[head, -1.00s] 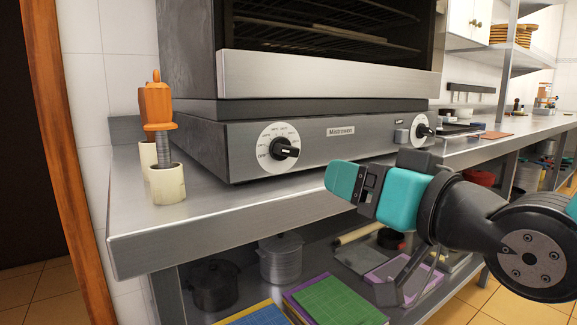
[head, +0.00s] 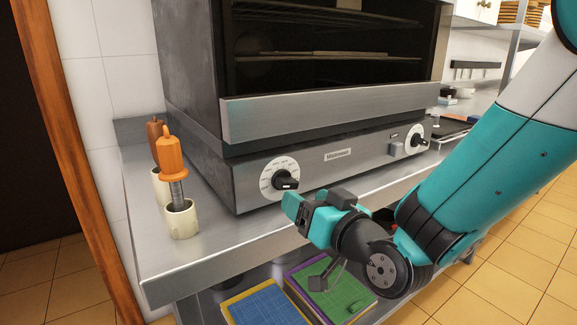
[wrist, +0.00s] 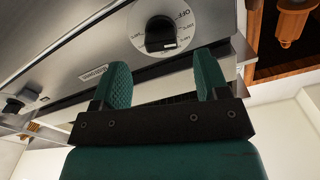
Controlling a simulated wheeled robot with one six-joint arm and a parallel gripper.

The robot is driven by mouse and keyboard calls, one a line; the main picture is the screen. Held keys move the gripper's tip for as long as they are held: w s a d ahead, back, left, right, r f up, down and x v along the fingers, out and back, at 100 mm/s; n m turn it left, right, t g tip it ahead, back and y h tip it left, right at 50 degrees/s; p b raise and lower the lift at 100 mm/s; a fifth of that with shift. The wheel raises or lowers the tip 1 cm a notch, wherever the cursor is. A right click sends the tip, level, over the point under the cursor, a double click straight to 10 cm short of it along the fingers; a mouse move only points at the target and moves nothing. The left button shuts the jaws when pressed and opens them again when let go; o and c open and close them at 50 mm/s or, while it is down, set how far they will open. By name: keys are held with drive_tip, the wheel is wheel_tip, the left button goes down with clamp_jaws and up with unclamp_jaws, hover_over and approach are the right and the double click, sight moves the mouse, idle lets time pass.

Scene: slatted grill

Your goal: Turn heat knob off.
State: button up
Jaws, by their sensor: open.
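The left knob (head: 285,181), black on a round white dial, sits on the steel front panel of the grill (head: 337,155). In the wrist view the same knob (wrist: 160,36) lies just beyond my fingertips, with the word OFF readable on its dial. A second black knob (head: 416,143) is at the right end of the panel and also shows at the left edge of the wrist view (wrist: 14,106). My gripper (head: 296,209) is open and empty, close in front of the left knob and apart from it. Which knob sets the heat is not readable.
The steel counter (head: 155,235) has free room at its front left. A cream holder (head: 182,220) with an orange-handled tool (head: 168,156) stands left of the grill. Green and blue boards (head: 335,290) lie on the shelf below.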

sight(282, 179)
drive_tip(key=p+x, duration=0.4)
drive_tip(key=x, duration=0.1)
drive_tip(key=shift+w+a+r, duration=0.1)
drive_tip(key=shift+a+r, duration=0.05)
drive_tip(key=shift+w+a+f, duration=0.2)
drive_tip(key=shift+w+a, duration=0.1)
drive_tip(key=shift+w, duration=0.2)
drive_tip(key=c, duration=0.8)
